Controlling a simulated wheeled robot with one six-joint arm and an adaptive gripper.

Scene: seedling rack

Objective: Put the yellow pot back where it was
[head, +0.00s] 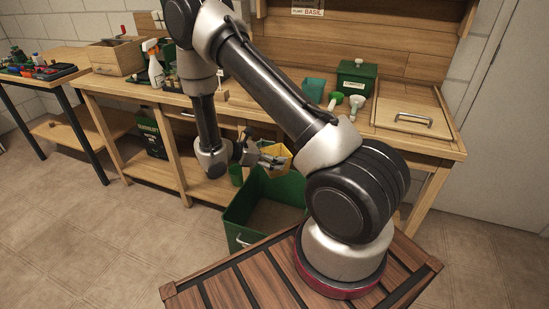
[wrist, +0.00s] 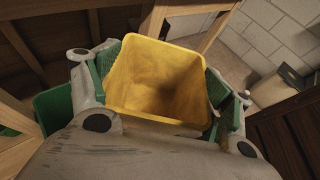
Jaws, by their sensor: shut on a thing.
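The yellow pot (head: 277,157) is in my gripper (head: 262,158), in front of the workbench and just above the green bin's back edge in the head view. In the wrist view the yellow pot (wrist: 158,83) is seen from above; its inside looks empty. My gripper's (wrist: 160,92) green-padded fingers are shut on it from both sides. The pot is held in the air. Its underside is hidden.
A green bin (head: 240,213) stands on the floor below my gripper. The workbench (head: 440,142) carries a spray bottle (head: 155,66), a wooden crate (head: 116,56), a dark green box (head: 356,77) and a lidded wooden section (head: 405,103). A side table (head: 60,80) stands at the left.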

